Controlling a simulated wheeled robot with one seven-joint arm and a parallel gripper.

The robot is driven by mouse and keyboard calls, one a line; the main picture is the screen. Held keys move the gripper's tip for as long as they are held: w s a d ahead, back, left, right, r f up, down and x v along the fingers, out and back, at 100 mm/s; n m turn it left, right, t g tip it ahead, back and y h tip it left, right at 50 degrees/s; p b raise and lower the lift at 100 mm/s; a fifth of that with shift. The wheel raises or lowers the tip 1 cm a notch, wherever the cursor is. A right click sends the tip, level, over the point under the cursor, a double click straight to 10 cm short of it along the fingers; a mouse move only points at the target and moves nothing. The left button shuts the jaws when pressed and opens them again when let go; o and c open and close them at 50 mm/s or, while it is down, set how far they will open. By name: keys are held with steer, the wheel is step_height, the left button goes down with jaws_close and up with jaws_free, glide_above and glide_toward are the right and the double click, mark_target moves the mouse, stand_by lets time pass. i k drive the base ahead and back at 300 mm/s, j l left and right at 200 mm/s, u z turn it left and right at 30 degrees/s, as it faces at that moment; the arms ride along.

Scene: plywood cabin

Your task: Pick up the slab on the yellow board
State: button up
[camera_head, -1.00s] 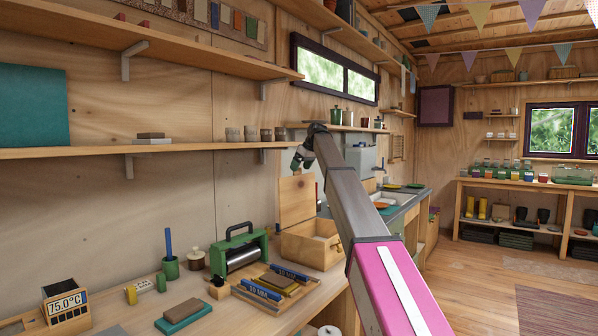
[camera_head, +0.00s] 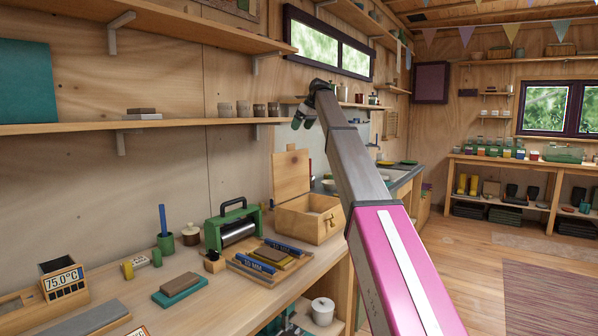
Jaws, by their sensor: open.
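A brown slab (camera_head: 271,254) lies on a yellow board (camera_head: 290,262), set between blue bars marked 10 MM (camera_head: 285,247) in a wooden tray on the bench. A similar brown slab (camera_head: 180,281) lies on a teal board (camera_head: 184,292) nearer to me, at the left. My gripper (camera_head: 299,121) is at the far end of my raised arm, small in the picture, well above and beyond the tray. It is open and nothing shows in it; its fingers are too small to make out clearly.
A green roller press (camera_head: 232,228) stands just behind the tray, and an open-lidded wooden box (camera_head: 308,218) is right of it. A green cup (camera_head: 165,243) and a lidded jar (camera_head: 191,235) stand left. A shelf (camera_head: 190,122) overhangs the bench.

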mark_target(271, 257)
steer(key=k+l, duration=0.2)
steer(key=l, duration=0.2)
steer(key=k+l, duration=0.2)
steer(key=l, duration=0.2)
steer(key=k+l, duration=0.2)
steer(key=l, duration=0.2)
